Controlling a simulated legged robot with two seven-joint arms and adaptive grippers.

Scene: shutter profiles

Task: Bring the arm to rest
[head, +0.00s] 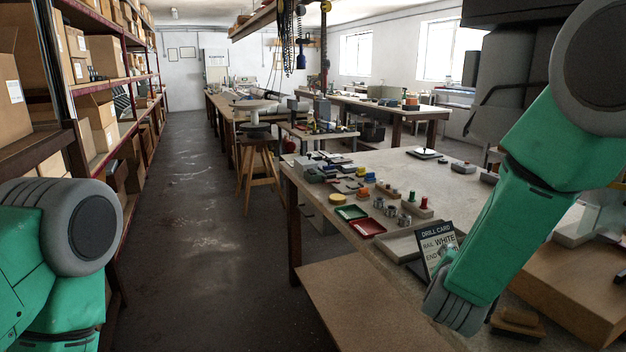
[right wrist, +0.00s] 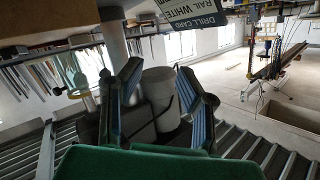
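My right arm (head: 520,210) comes in from the upper right of the head view and slopes down over the front of the workbench. Its gripper does not show there. In the right wrist view my right gripper (right wrist: 163,72) has its two blue-grey fingers apart, with nothing seen held between them. A pale grey cylinder shows in the gap behind the fingers; I cannot tell what it is. My left arm (head: 50,250) shows only in part at the lower left, beside the shelves. Its gripper is out of view.
The workbench (head: 300,172) carries a drill card (head: 436,245), a green tray (head: 351,212), a red tray (head: 367,228) and several small parts. A brown box (head: 572,297) is right of my right arm. Shelves (head: 108,150) line the left; the aisle floor is clear.

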